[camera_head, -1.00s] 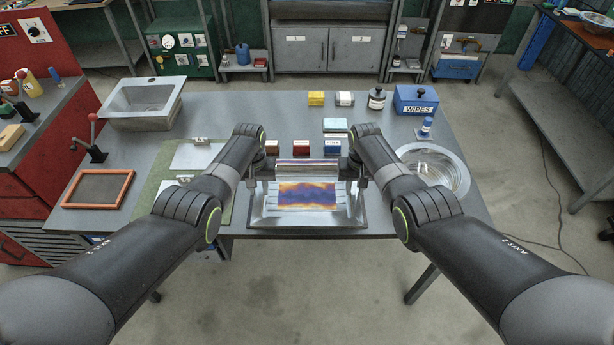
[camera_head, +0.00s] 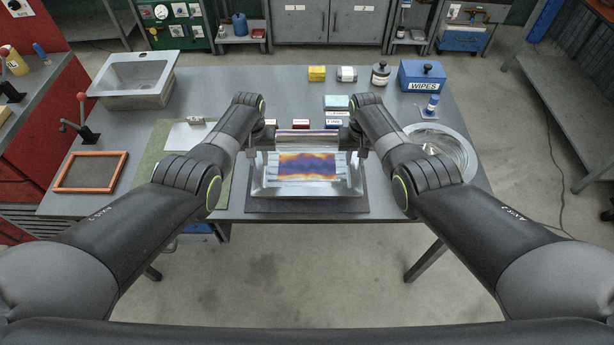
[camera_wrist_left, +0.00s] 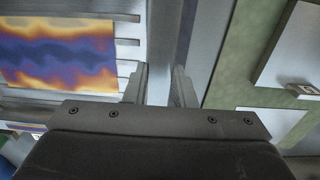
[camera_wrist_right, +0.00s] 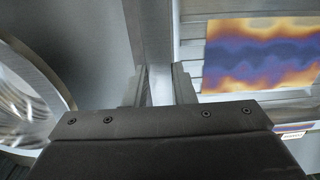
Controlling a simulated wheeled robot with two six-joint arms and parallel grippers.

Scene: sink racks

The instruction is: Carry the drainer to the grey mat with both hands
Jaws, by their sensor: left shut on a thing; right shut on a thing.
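The drainer (camera_head: 258,182) is a shiny metal tray with slats and a purple-and-orange patterned panel (camera_head: 306,164) on it. It is at the front middle of the table, over the dark grey mat (camera_head: 308,206), whose front strip shows below it. I cannot tell whether it touches the mat. My left gripper (camera_head: 262,150) is shut on the drainer's left rim, which also shows in the left wrist view (camera_wrist_left: 163,40). My right gripper (camera_head: 354,150) is shut on its right rim, seen in the right wrist view (camera_wrist_right: 155,30). The drainer looks about level.
A green mat (camera_head: 151,165) with pale plates lies left of the drainer. A round metal basin (camera_head: 467,152) stands close on the right. Small boxes (camera_head: 337,102) stand behind. A sink (camera_head: 134,82), an orange frame (camera_head: 90,187) and a blue wipes box (camera_head: 422,76) are farther off.

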